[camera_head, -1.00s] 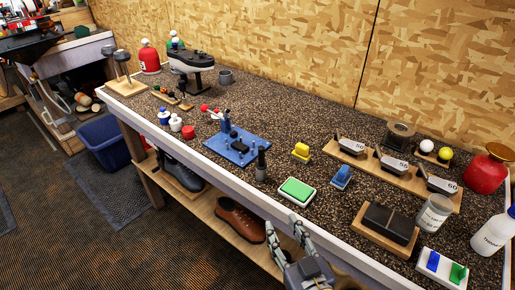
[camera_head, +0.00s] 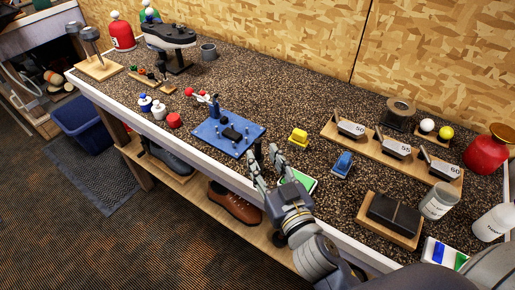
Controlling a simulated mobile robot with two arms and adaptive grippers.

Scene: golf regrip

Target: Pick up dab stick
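What looks like the dab stick (camera_head: 257,149) is a dark upright stick at the front edge of the workbench, in the head view. Only its dark upper end shows; its lower part and its small holder are hidden behind my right gripper. My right gripper (camera_head: 262,160) is open, with its two fingers pointing away from me toward the stick. The stick's top shows at the gap between the fingertips; I cannot tell whether they touch it. My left gripper is not in view.
A blue board (camera_head: 217,140) with pegs lies just left of the gripper. A green pad (camera_head: 305,181) is partly hidden by it. Speckled bench behind is largely clear.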

